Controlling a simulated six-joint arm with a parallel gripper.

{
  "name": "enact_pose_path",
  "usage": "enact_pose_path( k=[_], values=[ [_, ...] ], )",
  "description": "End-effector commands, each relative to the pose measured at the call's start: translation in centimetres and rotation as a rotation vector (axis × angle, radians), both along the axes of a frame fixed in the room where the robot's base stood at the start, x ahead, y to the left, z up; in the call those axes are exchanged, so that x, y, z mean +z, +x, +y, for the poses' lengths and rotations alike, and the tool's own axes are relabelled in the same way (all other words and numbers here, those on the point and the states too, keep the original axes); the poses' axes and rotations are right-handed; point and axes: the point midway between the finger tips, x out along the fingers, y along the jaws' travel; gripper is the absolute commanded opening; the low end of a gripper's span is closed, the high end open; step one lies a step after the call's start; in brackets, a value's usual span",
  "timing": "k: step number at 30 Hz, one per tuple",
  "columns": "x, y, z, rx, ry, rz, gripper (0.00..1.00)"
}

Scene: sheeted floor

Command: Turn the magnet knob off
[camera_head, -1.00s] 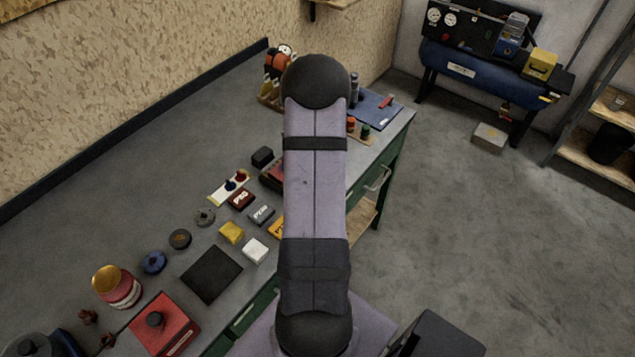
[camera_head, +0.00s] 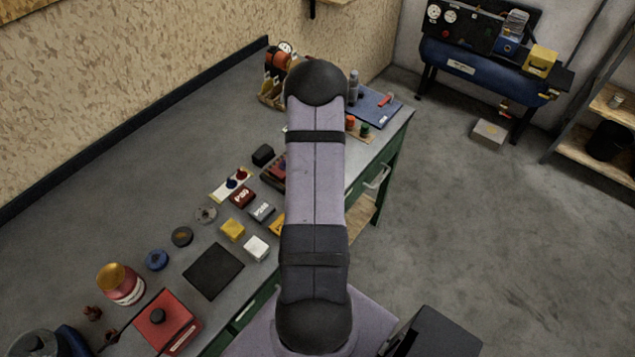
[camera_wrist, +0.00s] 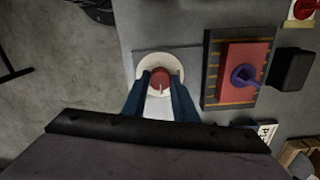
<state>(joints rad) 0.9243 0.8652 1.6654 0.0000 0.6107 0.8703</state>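In the wrist view a round red knob (camera_wrist: 160,76) with a pale pointer mark sits on a white disc (camera_wrist: 146,64) on a grey plate. It looks like the magnet knob, though no label shows. My gripper (camera_wrist: 160,84) is over it, with its two dark blue fingers apart, one on each side of the knob. I cannot tell whether the fingers touch it. A white patch shows between the fingers below the knob. In the head view my arm hides the gripper and this knob.
Right of the knob in the wrist view, a dark tray (camera_wrist: 211,90) holds a red block (camera_wrist: 232,62) with a purple knob (camera_wrist: 245,78); a black block (camera_wrist: 291,69) is beyond. The head view shows a grey workbench (camera_head: 130,175) with a red box (camera_head: 170,330) and several small parts.

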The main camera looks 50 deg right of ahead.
Motion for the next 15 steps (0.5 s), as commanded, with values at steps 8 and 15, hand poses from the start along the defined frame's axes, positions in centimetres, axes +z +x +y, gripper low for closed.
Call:
enact_pose_path(
  k=[8,15],
  values=[
    [-0.01,0.01,-0.01,0.028,0.0,0.0,0.04],
    [-0.11,0.03,-0.04,0.142,-0.001,-0.001,0.04]
  ],
)
